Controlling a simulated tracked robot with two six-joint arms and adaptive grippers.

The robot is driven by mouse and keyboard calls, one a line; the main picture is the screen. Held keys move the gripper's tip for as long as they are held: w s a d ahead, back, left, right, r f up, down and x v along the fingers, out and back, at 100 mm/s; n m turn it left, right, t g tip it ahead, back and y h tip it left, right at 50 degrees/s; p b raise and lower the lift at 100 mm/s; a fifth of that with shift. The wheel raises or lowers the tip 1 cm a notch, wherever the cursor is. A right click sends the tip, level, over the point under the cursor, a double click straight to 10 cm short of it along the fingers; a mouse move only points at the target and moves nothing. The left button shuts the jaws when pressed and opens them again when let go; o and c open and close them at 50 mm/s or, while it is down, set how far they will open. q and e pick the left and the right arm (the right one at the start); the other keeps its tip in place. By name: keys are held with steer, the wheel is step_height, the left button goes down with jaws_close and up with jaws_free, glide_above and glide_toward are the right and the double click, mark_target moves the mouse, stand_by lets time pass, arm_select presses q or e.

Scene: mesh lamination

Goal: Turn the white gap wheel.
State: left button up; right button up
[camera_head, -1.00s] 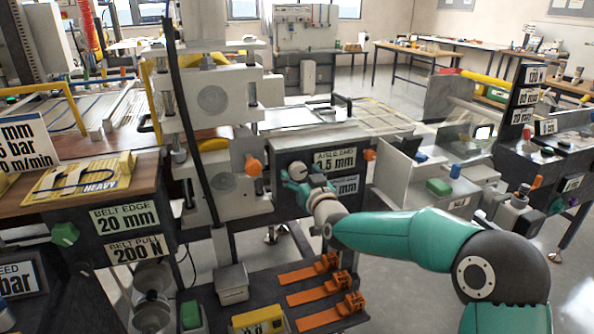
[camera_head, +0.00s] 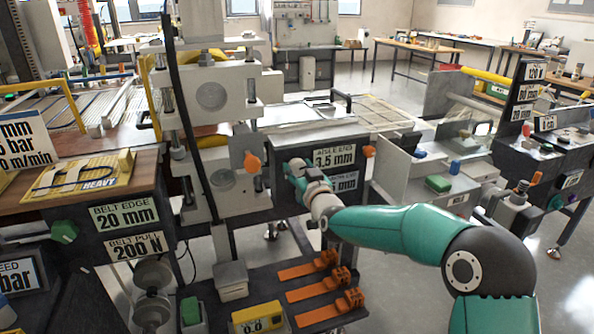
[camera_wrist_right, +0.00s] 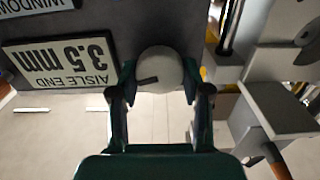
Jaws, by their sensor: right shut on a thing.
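The white gap wheel (camera_wrist_right: 160,68) is a round pale knob with a short dark mark, on a dark panel beside the "AISLE END 3.5 mm" plate (camera_wrist_right: 63,63). In the head view the wheel (camera_head: 297,164) is partly covered by my right gripper (camera_head: 295,172). In the right wrist view that gripper (camera_wrist_right: 158,82) has one finger on each side of the wheel and is shut on it. The plate also shows in the head view (camera_head: 334,157), reading 3.5 mm. A second plate (camera_head: 345,182) below it is partly hidden by the arm. My left gripper is not in view.
Orange knobs sit left (camera_head: 252,161) and right (camera_head: 369,151) of the panel's plates. Orange clamps (camera_head: 308,268) lie on a dark shelf below my right arm. A grey box (camera_head: 231,280) stands left of them. White rollers and plates rise at the left.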

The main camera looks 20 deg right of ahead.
steer(key=shift+f+m+b, duration=0.15)
steer(key=shift+m+b, duration=0.15)
steer(key=shift+b, duration=0.45)
steer(key=m+b, duration=0.8)
steer(key=b, duration=0.1)
steer(key=shift+d+f+b, duration=0.15)
steer(key=shift+b, duration=0.15)
steer(key=m+b, duration=0.2)
steer(key=m, duration=0.1)
steer(key=m+b, duration=0.1)
steer(key=m, duration=0.1)
steer(key=shift+d+m+b, duration=0.1)
steer(key=shift+m+b, duration=0.2)
steer(key=shift+m, duration=0.1)
steer(key=m+b, duration=0.1)
steer(key=m, duration=0.1)
steer(key=shift+m, duration=0.3)
steer(key=shift+f+m+b, duration=0.1)
steer(key=shift+m+b, duration=0.35)
steer(key=shift+m, duration=0.75)
steer(key=shift+f, duration=0.1)
steer(key=o, duration=1.2)
steer(key=shift+d, duration=0.1)
steer(key=shift+c, duration=0.2)
